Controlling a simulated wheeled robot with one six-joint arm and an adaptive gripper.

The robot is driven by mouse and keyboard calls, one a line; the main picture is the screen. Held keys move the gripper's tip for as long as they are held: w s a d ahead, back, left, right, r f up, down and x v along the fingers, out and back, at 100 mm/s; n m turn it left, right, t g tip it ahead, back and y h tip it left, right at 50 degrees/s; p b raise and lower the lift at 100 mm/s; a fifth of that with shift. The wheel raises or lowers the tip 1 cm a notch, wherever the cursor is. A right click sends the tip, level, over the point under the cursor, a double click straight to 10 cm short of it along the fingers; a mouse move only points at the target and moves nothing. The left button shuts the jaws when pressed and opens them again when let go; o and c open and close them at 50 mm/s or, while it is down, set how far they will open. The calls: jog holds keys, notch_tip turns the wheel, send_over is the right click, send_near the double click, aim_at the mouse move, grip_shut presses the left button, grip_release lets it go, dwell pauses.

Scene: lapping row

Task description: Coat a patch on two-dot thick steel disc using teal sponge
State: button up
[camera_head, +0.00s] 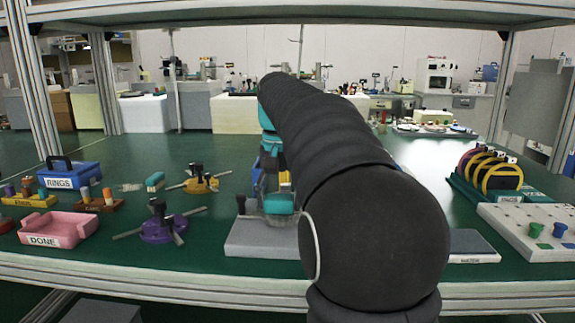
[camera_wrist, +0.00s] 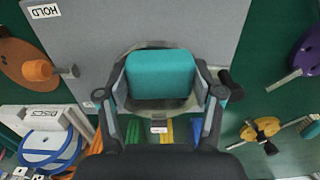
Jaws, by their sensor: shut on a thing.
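My gripper (camera_wrist: 160,88) is shut on the teal sponge (camera_wrist: 160,72), with one finger on each side of it. The sponge also shows in the head view (camera_head: 279,203), low beside my dark arm. It is over a round grey steel disc (camera_wrist: 185,107), whose rim shows around it in the wrist view. The disc lies on a grey plate (camera_head: 252,240) marked HOLD in the wrist view. I cannot tell whether the sponge touches the disc. The sponge hides most of the disc's face, and I see no dots on it.
A dark upright knob (camera_head: 241,204) stands beside the disc. To the left are a purple spoked holder (camera_head: 165,229), a yellow one (camera_head: 201,181), another teal block (camera_head: 155,181), a pink DONE tray (camera_head: 58,230) and a blue RINGS box (camera_head: 72,176). A disc rack (camera_head: 490,175) stands right.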

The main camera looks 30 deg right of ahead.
notch_tip(320, 180, up, 6)
jog(key=shift+r, duration=1.15)
